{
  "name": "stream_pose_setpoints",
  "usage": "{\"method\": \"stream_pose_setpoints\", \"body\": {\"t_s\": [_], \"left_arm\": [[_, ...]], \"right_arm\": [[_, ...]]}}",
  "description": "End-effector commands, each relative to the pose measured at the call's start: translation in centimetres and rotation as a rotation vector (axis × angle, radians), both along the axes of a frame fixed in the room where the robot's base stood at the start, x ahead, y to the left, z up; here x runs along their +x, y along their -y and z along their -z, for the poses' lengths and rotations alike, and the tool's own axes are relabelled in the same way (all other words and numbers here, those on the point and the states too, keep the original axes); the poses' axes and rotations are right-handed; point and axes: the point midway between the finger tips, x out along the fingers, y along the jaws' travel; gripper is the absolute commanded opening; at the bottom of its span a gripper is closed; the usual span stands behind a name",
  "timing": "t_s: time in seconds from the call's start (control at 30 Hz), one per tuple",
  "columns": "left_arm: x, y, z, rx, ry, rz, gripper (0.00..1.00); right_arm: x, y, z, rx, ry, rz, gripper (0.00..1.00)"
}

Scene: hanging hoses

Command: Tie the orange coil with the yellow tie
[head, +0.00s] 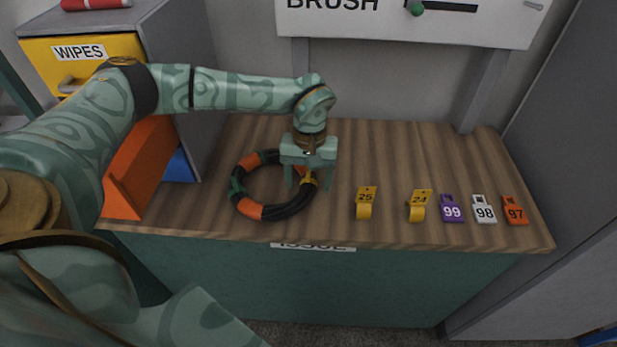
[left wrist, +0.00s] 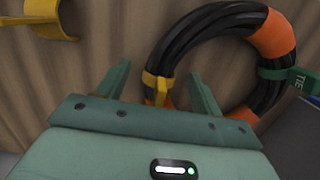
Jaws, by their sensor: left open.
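The coil (head: 246,167) is a black hose ring with orange bands, lying flat on the wooden bench top; it also shows in the left wrist view (left wrist: 184,42). A yellow tie (head: 308,178) sits around the coil's right side. In the left wrist view the yellow tie (left wrist: 157,82) wraps the hose, with an end sticking out; I cannot tell if it is fastened. A green tie (left wrist: 285,75) is on another part of the coil. My left gripper (head: 309,184) is open above the coil's right side, its fingers on either side of the yellow tie. My right gripper is not in view.
An orange bin (head: 140,170) and a grey cabinet stand left. The bench's back right is clear.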

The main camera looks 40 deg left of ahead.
Motion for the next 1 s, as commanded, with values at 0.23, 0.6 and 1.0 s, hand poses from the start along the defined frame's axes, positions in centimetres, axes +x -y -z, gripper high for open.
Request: {"method": "stream_pose_setpoints", "body": {"t_s": [0.23,0.6,1.0], "left_arm": [[0.3,-0.1,-2.1,-0.001,0.005,0.0,0.66],[1.3,-0.7,-11.9,0.0,0.004,-0.001,0.66],[1.8,-0.9,-16.2,0.0,0.0,0.0,0.66]], "right_arm": [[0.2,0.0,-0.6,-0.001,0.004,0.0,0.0],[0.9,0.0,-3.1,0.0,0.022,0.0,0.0],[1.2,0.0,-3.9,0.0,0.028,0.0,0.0]]}}
